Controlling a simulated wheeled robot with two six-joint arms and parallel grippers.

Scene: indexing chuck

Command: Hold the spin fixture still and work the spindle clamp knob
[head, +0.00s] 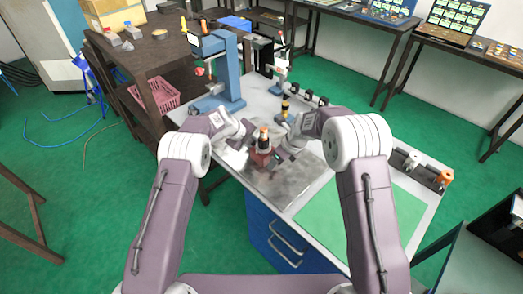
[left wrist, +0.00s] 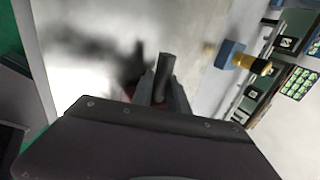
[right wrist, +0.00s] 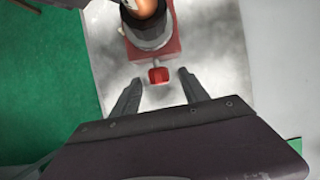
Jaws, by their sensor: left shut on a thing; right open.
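The spin fixture has a red base (head: 261,158) with a dark collar and a copper-orange top (head: 264,138). It stands on a grey plate on the workbench. In the right wrist view, the fixture's red body (right wrist: 170,45) carries a small red knob (right wrist: 158,76) on the near side. My right gripper (right wrist: 155,80) is open, its fingertips on either side of the knob and apart from it. My left gripper (left wrist: 164,85) is shut on a dark grey round bar (left wrist: 166,66) at the fixture's left side. Most of the fixture is hidden in the left wrist view.
A blue press-like stand (head: 232,70) is at the back left of the bench. A blue block with a black and yellow piece (head: 285,112) stands behind the fixture. A green mat (head: 345,215) and black holders (head: 420,168) lie to the right.

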